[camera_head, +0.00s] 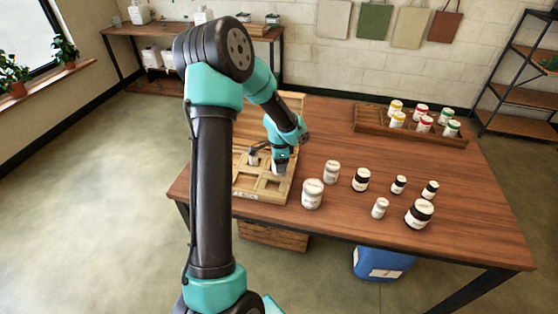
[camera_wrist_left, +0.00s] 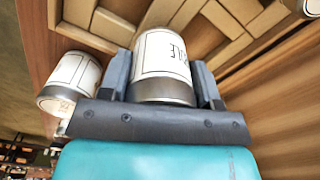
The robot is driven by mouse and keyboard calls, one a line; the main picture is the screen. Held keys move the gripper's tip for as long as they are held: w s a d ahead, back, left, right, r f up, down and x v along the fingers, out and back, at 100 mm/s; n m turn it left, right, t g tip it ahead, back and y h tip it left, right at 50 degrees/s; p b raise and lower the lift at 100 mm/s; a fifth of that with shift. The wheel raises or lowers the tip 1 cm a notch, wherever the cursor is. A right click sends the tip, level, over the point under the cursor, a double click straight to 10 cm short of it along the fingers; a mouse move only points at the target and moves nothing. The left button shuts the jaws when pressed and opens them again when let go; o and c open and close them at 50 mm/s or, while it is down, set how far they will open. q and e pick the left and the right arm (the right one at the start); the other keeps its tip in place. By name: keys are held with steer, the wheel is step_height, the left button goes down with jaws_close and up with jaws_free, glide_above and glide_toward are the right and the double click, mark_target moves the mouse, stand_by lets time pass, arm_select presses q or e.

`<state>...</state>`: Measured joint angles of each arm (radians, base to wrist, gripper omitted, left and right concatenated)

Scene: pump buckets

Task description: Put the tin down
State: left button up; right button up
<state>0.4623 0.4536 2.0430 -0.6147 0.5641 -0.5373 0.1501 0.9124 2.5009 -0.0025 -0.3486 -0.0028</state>
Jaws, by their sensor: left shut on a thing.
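My left gripper (camera_head: 279,168) is over the wooden compartment box (camera_head: 258,196) at the left end of the table. In the left wrist view the gripper (camera_wrist_left: 163,85) is shut on a tin (camera_wrist_left: 165,58) with a white label and a grey metal band, held between both fingers. The box's wooden dividers (camera_wrist_left: 245,45) show just beyond the tin. The held tin is mostly hidden by the gripper in the head view, and I cannot tell whether it touches the box floor. Another white-labelled tin (camera_wrist_left: 72,80) is left of the gripper in the left wrist view. My right gripper is not in view.
Several white and dark-lidded jars stand right of the box, including a white tin (camera_head: 312,195) near its edge and a large dark-lidded jar (camera_head: 419,213). A wooden tray (camera_head: 372,125) of coloured-lid jars is at the back. The table's right part (camera_head: 480,215) is clear.

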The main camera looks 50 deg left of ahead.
arm_select(q)
steer(key=w+a, duration=0.1)
steer(key=a, duration=0.1)
steer(key=w+a, duration=0.1)
steer(key=w, duration=0.1)
steer(key=shift+w+a+f, duration=0.1)
steer(key=shift+a+f, duration=0.1)
steer(key=shift+a, duration=0.15)
steer(key=shift+w+a, duration=0.25)
steer(key=shift+f, duration=1.8)
steer(key=shift+f, duration=0.1)
steer(key=o, duration=1)
step_height(320, 180, up, 12)
steer(key=shift+r, duration=0.1)
